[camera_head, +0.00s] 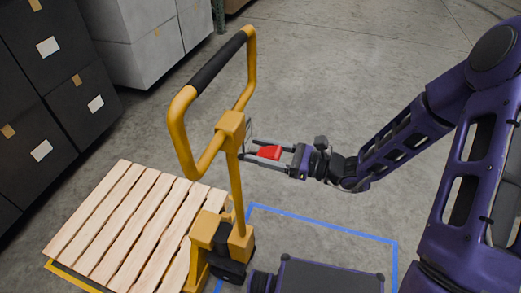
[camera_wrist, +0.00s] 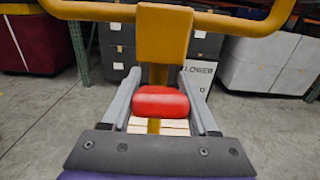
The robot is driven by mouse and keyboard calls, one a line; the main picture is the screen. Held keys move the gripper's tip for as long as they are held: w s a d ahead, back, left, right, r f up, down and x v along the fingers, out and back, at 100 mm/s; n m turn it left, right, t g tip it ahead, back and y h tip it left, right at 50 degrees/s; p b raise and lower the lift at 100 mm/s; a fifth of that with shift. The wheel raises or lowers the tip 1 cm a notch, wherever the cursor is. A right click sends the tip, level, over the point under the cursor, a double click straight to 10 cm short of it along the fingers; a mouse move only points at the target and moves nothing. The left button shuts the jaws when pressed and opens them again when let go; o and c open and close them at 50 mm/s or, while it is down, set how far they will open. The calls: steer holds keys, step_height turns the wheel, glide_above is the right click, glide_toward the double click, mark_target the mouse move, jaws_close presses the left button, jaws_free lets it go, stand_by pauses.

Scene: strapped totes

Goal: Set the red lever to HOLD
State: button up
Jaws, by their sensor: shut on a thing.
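The red lever (camera_head: 270,152) is a rounded red grip beside the post of the yellow pallet jack handle (camera_head: 232,170). My gripper (camera_head: 250,150) reaches in from the right, with one finger on each side of the lever. In the wrist view the red lever (camera_wrist: 160,103) sits between the two grey fingers of my gripper (camera_wrist: 160,78), which is shut on it. A white plate (camera_wrist: 198,78) reading "LOWER" shows just right of the right finger. Part of the plate is hidden, and I see no HOLD mark.
A wooden pallet (camera_head: 118,212) lies on the jack's forks at lower left. The handle's loop with its black grip (camera_head: 216,60) rises left of my gripper. Dark boxes (camera_head: 40,95) and pale boxes (camera_head: 150,35) stand behind. The concrete floor beyond my arm is clear.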

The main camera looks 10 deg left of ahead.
jaws_close()
steer(key=shift+f, duration=0.1)
steer(key=shift+d+f+y+b, duration=0.2)
steer(key=shift+f+y+b, duration=0.45)
steer(key=shift+b, duration=0.4)
steer(key=shift+d+f+t+y+b, duration=0.2)
steer(key=shift+f+t+y+b, duration=0.1)
steer(key=shift+y+b, duration=0.6)
steer(key=shift+d+f+y+b, duration=0.15)
steer(key=shift+y+b, duration=0.3)
steer(key=shift+y, duration=0.5)
steer(key=o, duration=1.2)
jaws_free()
